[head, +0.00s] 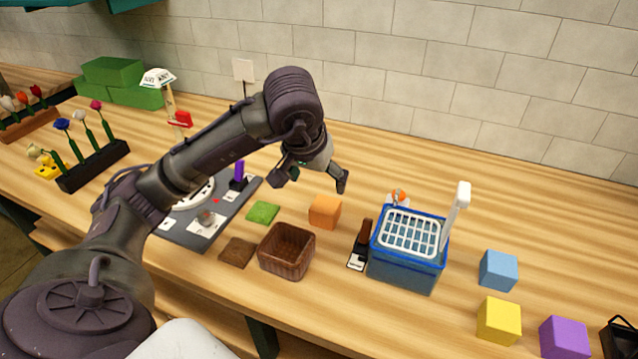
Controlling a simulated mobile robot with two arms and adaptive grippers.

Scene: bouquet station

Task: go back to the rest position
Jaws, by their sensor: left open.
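My left arm comes in from the lower left and arches over the wooden counter. My left gripper (312,182) hangs at its end, above the counter behind the orange cube. Its fingers are apart and I see nothing between them. The wrist partly hides the jaws. My right gripper does not show.
Below the gripper are an orange cube (325,211), a brown basket (287,250) and a green pad (263,212). A blue bin (405,268) stands right, near blue, yellow and purple cubes. A grey board (240,198) and flower racks (93,165) lie left. A tiled wall closes the back.

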